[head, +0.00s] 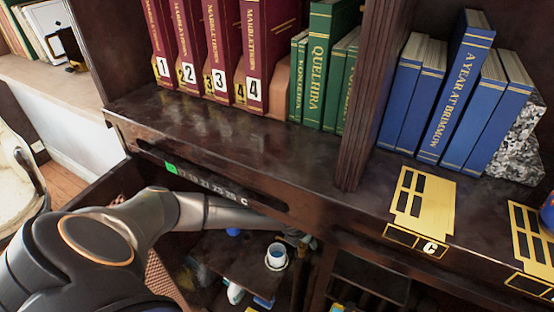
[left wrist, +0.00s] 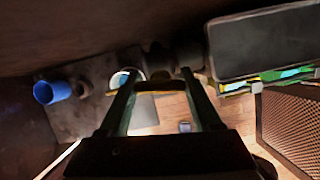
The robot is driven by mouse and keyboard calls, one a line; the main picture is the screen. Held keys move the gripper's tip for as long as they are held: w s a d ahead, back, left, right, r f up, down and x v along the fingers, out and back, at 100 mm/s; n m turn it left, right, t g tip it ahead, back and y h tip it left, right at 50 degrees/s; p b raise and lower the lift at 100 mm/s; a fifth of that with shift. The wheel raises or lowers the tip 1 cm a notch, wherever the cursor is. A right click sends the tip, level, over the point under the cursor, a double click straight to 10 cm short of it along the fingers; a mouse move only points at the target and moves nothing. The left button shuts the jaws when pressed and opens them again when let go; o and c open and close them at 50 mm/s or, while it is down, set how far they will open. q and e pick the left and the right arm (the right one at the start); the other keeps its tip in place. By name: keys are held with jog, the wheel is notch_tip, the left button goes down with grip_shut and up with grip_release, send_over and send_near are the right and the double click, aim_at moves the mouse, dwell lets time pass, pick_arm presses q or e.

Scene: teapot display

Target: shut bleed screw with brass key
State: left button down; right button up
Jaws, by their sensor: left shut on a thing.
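My left arm reaches in from the left in the head view, and its gripper (head: 303,239) is in the dark below the shelf edge. In the left wrist view the two fingers of my left gripper (left wrist: 158,78) point away from the camera, with a small brass-coloured piece (left wrist: 150,93) between them. It looks like the brass key, mostly hidden in shadow. A dark rounded fitting (left wrist: 172,56) lies just beyond the fingertips. I cannot tell whether it is the bleed screw or whether the key touches it. My right gripper is in neither view.
A blue-and-white cup (head: 276,256) stands on the lower shelf. The left wrist view shows a blue cup (left wrist: 52,92), a dark panel (left wrist: 262,43) and a mesh panel (left wrist: 290,125) close by. Above, the wooden shelf (head: 250,150) carries red, green and blue books.

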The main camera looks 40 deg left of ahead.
pick_arm(q)
jog(key=shift+r, duration=0.1)
dwell(0.3)
jog(key=shift+r, duration=0.85)
jog(key=shift+r, duration=0.35)
